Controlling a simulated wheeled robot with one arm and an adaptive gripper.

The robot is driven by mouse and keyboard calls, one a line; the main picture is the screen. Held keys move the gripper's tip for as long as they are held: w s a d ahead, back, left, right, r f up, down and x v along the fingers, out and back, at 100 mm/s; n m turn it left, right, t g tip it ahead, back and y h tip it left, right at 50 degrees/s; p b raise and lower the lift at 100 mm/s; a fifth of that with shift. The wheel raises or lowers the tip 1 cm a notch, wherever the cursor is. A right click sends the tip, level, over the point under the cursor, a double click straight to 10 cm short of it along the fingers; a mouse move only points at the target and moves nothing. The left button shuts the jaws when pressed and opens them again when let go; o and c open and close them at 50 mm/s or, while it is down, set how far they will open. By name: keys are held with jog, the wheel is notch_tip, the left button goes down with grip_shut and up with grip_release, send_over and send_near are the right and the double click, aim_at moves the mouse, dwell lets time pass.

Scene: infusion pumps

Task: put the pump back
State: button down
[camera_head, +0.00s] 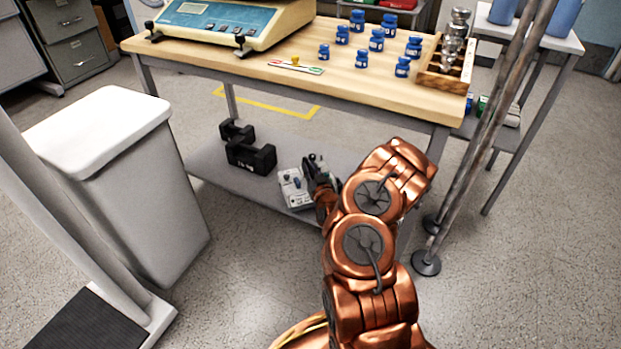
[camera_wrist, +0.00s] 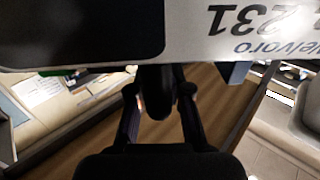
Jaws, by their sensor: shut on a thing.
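The pump (camera_head: 293,190) is a pale grey-white box with a small blue patch. In the head view it is at the front edge of the table's lower shelf (camera_head: 225,184), and I cannot tell whether it rests on the shelf or hangs just above it. My gripper (camera_head: 316,172) is at its right side, shut on it, with the arm partly hiding the contact. In the wrist view the pump (camera_wrist: 265,40) fills the top, with a dark panel and upside-down lettering including "231". My gripper's dark fingers (camera_wrist: 160,92) meet at its lower edge.
Black weights (camera_head: 250,156) stand on the lower shelf left of the pump. The tabletop (camera_head: 215,75) above carries a scale (camera_head: 235,20), several blue bottles (camera_head: 376,40) and a wooden weight rack (camera_head: 440,75). A white bin (camera_head: 125,180) stands left; metal poles (camera_head: 490,125) stand right.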

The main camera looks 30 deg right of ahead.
jog(key=shift+w+d+r, duration=0.1)
jog(key=shift+w+d, duration=0.2)
jog(key=shift+d, duration=0.1)
jog(key=shift+f+b, duration=1.35)
jog(key=shift+f, duration=0.4)
jog(key=c, duration=1.1)
grip_release()
